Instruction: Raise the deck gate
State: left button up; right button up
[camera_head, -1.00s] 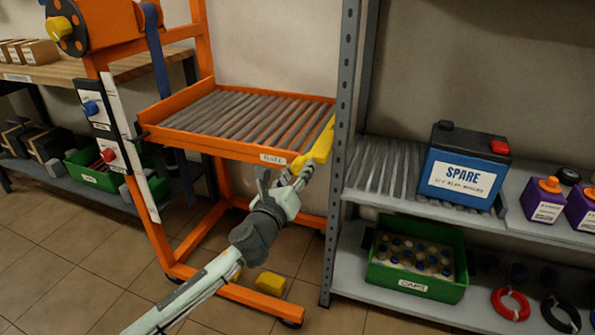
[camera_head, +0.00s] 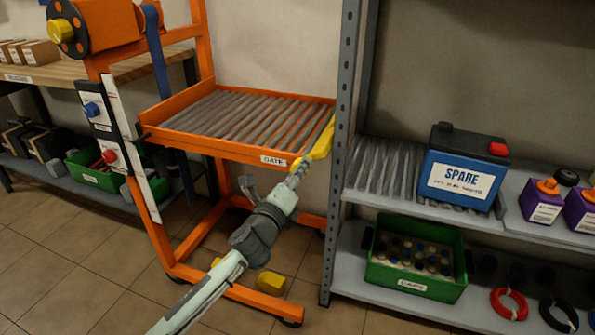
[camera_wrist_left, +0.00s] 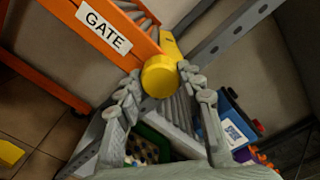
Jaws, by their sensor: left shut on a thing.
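The deck gate is a yellow bar (camera_head: 322,142) at the right end of the orange roller deck (camera_head: 215,145), beside the grey shelf post. A white GATE label (camera_head: 273,160) is on the deck's front edge, and it also shows in the left wrist view (camera_wrist_left: 104,31). My left gripper (camera_head: 299,172) is at the near end of the yellow bar. In the left wrist view my left gripper (camera_wrist_left: 163,82) has its fingers on both sides of the gate's round yellow knob (camera_wrist_left: 160,76), shut on it. My right gripper is not in view.
The grey shelf post (camera_head: 347,150) stands close to the gate's right. The shelf holds a blue SPARE battery (camera_head: 462,165) and a green caps crate (camera_head: 415,262). A crank wheel (camera_head: 66,28) and a switch panel (camera_head: 97,112) are at left. A yellow block (camera_head: 270,283) lies low near the orange frame.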

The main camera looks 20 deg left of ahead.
pick_arm(q)
jog(key=shift+n+p, duration=1.55)
jog(key=shift+n, duration=4.45)
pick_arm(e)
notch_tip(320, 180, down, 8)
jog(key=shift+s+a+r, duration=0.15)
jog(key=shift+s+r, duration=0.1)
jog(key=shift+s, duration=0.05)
pick_arm(q)
jog(key=o, duration=1.2)
jog(key=shift+c, duration=0.2)
jog(key=s, duration=1.2)
jog(key=shift+a, duration=0.2)
jog(key=shift+f, duration=0.1)
